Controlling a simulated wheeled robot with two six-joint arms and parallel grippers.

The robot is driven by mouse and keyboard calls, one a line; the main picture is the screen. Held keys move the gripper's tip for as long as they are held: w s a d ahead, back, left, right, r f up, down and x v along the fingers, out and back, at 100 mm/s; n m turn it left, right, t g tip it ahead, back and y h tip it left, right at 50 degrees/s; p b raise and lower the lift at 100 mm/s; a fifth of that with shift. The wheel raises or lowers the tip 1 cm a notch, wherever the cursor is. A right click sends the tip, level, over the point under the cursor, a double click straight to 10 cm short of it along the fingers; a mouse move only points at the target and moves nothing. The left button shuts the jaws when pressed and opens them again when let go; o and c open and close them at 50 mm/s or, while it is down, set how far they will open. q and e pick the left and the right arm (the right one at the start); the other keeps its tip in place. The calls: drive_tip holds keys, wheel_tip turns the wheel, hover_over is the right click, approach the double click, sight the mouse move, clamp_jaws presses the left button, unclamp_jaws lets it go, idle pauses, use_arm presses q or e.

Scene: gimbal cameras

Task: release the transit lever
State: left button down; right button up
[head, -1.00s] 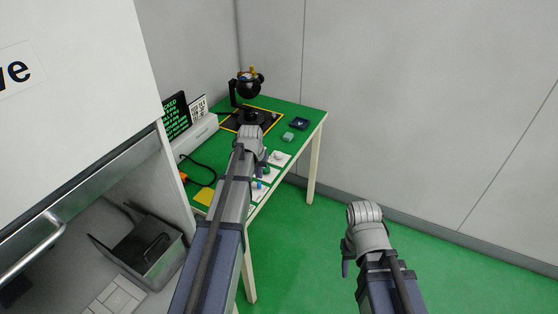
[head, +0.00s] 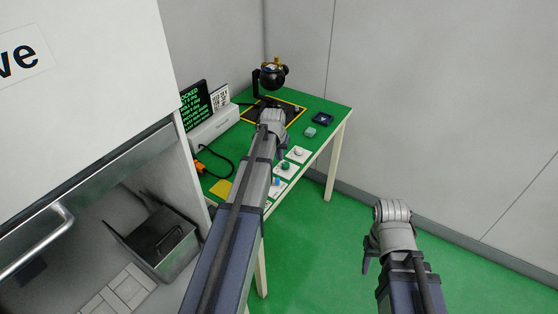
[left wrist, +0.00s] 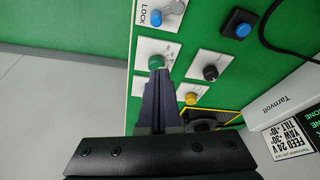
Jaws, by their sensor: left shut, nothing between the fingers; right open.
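The lever plate marked LOCK (left wrist: 150,17), with a grey lever (left wrist: 172,8) and a blue spot, is at the top of the left wrist view. In the head view a plate with a blue part (head: 276,183) lies near the table's front edge. My left gripper (left wrist: 157,75) is shut and empty, its tips at or just over a green knob (left wrist: 156,62) on the neighbouring plate; contact cannot be told. The black gimbal camera (head: 272,77) stands at the table's far end, behind my left gripper (head: 283,150). My right gripper (head: 370,262) is open over the floor.
The green table (head: 322,101) holds a black knob (left wrist: 210,73), a yellow knob (left wrist: 191,98), a blue button in a black box (left wrist: 242,29), a white Tarnvolt box (head: 213,126) and a black screen (head: 192,110). A cable lies behind. The floor at right is clear.

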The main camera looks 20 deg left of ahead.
use_arm(q)
drive_tip(key=b+x, duration=0.8)
drive_tip(key=x, duration=0.1)
drive_tip(key=shift+s+f, duration=0.15)
drive_tip(key=shift+f, duration=0.2)
drive_tip(key=s, duration=0.3)
drive_tip(key=shift+s+d+r, duration=0.35)
drive_tip(key=shift+d+r, duration=0.05)
